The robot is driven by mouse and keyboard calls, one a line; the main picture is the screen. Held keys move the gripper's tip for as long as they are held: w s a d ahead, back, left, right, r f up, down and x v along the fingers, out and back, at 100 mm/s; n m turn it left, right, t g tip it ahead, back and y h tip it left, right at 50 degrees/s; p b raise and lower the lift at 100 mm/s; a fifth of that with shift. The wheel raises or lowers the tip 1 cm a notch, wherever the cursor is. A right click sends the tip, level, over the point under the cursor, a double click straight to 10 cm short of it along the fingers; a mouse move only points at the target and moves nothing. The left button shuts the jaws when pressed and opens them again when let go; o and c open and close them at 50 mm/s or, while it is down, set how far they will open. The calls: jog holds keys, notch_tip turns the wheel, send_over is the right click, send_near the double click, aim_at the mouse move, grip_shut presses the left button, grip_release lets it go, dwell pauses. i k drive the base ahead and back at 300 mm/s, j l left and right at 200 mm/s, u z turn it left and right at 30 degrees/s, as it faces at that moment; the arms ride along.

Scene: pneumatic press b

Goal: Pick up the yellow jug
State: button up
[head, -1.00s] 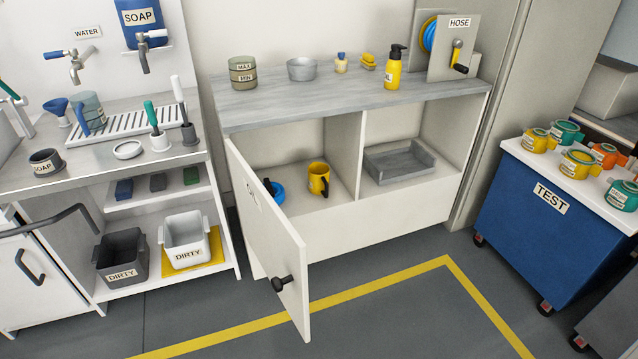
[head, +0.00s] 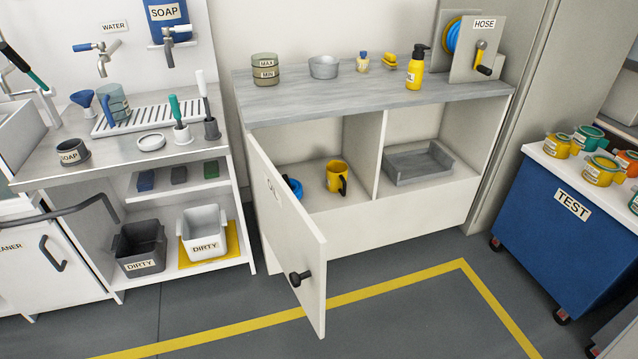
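The yellow jug (head: 336,176) stands upright inside the left compartment of the low cabinet (head: 345,237). Its dark handle is on its right side. A blue item (head: 294,187) with a dark part is to its left, partly hidden by the cabinet door (head: 287,235). The door is hinged at the left and stands open toward me, with a black knob at its lower right. The jug is in plain view to the right of the door. My gripper does not show in the head view.
The cabinet top (head: 350,93) carries a yellow bottle (head: 415,72), cups and a hose reel. A grey tray (head: 419,163) sits in the right compartment. A sink unit (head: 130,150) stands left, a blue TEST cart (head: 545,215) right. The floor in front is clear.

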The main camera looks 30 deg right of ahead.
aim_at(336, 177)
jog(key=l+u, duration=0.15)
jog(key=u, duration=0.2)
jog(key=i+l+u, duration=0.1)
jog(key=u, duration=0.25)
jog(key=l+u, duration=0.6)
jog(key=l, duration=0.2)
jog(key=k+l+u, duration=0.15)
jog(key=l+u, duration=0.15)
jog(key=k+l+u, duration=0.1)
jog(key=l, duration=0.3)
jog(key=k+l+u, duration=0.1)
jog(key=l, duration=0.25)
jog(key=k+l, duration=0.15)
jog(key=l, duration=0.2)
jog(key=k+l, duration=0.15)
jog(key=l, duration=0.25)
jog(key=k+l, duration=0.1)
jog(key=l, duration=0.3)
jog(key=k+l+u, duration=0.1)
jog(key=l, duration=0.3)
jog(key=k+l, duration=0.2)
jog(key=l, duration=0.2)
jog(key=k+l, duration=0.1)
jog(key=l, duration=0.3)
jog(key=i+l, duration=0.35)
jog(key=l, duration=0.15)
jog(key=j+u, duration=0.05)
